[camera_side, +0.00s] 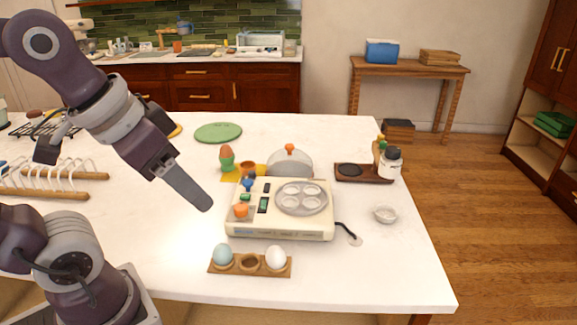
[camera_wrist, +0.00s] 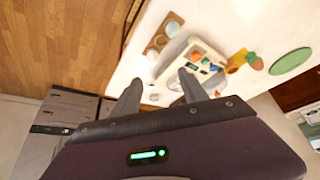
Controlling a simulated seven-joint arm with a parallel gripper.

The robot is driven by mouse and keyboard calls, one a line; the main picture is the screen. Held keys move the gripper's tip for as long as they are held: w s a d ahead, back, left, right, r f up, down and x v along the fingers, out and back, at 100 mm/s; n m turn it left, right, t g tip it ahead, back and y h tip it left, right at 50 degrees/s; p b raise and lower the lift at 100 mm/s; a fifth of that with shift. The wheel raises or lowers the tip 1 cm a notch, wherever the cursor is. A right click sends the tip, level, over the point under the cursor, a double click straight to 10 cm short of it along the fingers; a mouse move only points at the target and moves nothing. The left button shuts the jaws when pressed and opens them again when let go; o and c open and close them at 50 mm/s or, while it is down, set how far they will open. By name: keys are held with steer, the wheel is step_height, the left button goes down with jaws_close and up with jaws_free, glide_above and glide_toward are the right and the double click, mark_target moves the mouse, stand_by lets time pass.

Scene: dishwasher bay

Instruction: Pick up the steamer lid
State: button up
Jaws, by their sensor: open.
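The steamer lid (camera_side: 290,163) is a grey dome with an orange knob. In the side view it rests behind the cream egg steamer (camera_side: 280,228), which partly hides its lower edge. My gripper (camera_side: 203,203) is in the air to the left of the steamer, pointing down and right, apart from the lid. In the wrist view my gripper (camera_wrist: 158,91) has its two fingers spread with nothing held between them. The steamer (camera_wrist: 201,62) shows beyond the right finger. I cannot make out the lid clearly in the wrist view.
A wooden holder (camera_side: 249,267) with a blue and a white egg stands in front of the steamer. An egg cup (camera_side: 227,160) is left of the lid. A wire rack (camera_side: 62,176) is far left.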

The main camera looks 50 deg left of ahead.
steer(key=w+a+r, duration=0.1)
steer(key=w+a, duration=0.1)
steer(key=w, duration=0.5)
steer(key=w+a+r, duration=0.2)
steer(key=w, duration=0.5)
steer(key=n+y, duration=0.1)
steer(key=n, duration=0.1)
glide_toward(289, 145)
steer(key=shift+g, duration=0.4)
steer(key=x, duration=0.9)
steer(key=shift+w+r, duration=0.2)
steer(key=shift+w, duration=0.1)
jaws_close()
